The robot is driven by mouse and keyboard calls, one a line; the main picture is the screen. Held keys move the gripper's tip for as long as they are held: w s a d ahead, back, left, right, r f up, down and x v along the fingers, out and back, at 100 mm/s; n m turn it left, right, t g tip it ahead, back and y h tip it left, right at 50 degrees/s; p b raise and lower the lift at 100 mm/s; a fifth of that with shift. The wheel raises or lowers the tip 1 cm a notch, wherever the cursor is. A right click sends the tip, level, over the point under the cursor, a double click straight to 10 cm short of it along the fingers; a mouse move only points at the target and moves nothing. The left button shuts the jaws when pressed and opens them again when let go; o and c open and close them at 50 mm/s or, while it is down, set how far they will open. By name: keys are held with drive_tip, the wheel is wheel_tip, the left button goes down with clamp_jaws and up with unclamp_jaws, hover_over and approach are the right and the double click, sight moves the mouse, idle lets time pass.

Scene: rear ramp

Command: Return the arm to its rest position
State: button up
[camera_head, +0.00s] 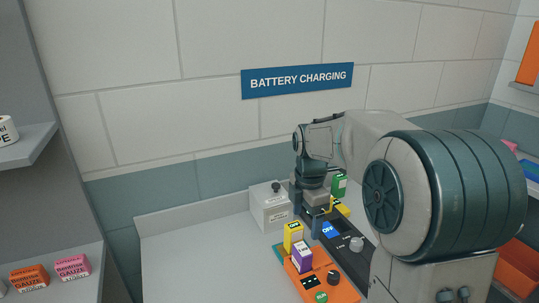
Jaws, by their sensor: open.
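My arm reaches from the right over the charging bench and covers part of it. My gripper (318,208) points down above the dark panel, beside the grey box; its fingertips are small and partly hidden. I see nothing clearly held in it. The dark panel (349,262) has a blue label reading OFF and a grey knob (356,244). A green block (339,186) and a yellow piece (343,211) show just right of the gripper.
A grey box (268,208) with a black knob stands close left of the gripper. The light countertop (195,258) is clear at left. Shelves (28,147) stand far left.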

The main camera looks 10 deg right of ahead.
drive_tip(key=s+m+t, duration=0.3)
drive_tip(key=s+m, duration=1.8)
drive_tip(key=shift+f, duration=0.25)
drive_tip(key=shift+w, duration=0.1)
